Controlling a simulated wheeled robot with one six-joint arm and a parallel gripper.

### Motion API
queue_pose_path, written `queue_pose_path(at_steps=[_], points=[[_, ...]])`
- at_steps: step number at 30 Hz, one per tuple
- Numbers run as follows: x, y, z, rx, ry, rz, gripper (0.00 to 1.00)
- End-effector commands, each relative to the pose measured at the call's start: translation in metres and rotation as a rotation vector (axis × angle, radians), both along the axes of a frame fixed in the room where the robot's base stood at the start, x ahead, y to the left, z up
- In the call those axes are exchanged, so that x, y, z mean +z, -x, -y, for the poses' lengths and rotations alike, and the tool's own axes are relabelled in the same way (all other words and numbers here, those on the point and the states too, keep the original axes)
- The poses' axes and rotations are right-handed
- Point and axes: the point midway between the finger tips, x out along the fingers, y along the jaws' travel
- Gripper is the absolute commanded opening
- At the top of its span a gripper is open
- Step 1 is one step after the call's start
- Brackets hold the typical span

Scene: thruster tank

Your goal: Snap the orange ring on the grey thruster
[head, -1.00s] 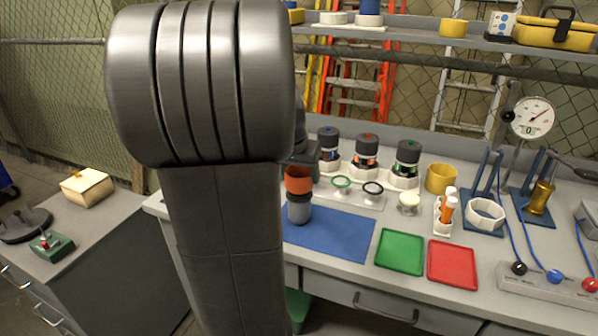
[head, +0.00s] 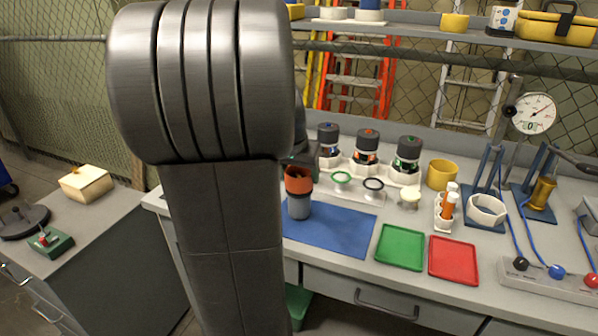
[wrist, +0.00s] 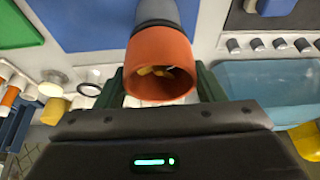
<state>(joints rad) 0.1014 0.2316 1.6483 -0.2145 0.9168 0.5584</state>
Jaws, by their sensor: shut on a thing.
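The orange ring (head: 298,184) is upright at the top of the grey thruster (head: 299,208), which stands on the blue mat (head: 335,231). In the wrist view the orange ring (wrist: 160,52) meets the thruster's dark band (wrist: 158,10); yellowish parts show inside its opening. I cannot tell whether it is fully seated. My gripper (wrist: 160,84) has a dark green finger on each side of the ring and is shut on it. In the head view my gripper (head: 303,158) is partly hidden behind my arm.
Behind the mat, a clear stand (head: 358,190) holds a green ring and a black ring. Several capped thrusters (head: 366,148) stand behind it. A green tray (head: 400,248) and a red tray (head: 453,261) lie to the right of the mat. The mat's right part is clear.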

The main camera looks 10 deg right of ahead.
Motion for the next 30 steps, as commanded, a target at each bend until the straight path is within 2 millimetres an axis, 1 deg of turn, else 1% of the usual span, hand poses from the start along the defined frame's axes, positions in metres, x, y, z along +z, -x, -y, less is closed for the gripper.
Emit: queue_pose_path(at_steps=[7,20,21,23,24,25,30], points=[[-0.0069,0.0,0.0,0.0,0.0,0.0,0.41],[-0.0069,-0.0002,0.0,0.0,0.0,0.0,0.41],[-0.0069,-0.0001,-0.0001,0.0,0.0,0.0,0.66],[-0.0069,-0.0001,0.0001,0.0,0.0,0.0,0.78],[-0.0069,-0.0001,0.0001,0.0,0.0,0.0,0.86],[-0.0069,-0.0001,0.0001,0.0,0.0,0.0,0.88],[-0.0069,-0.0002,0.0,0.0,0.0,0.0,0.88]])
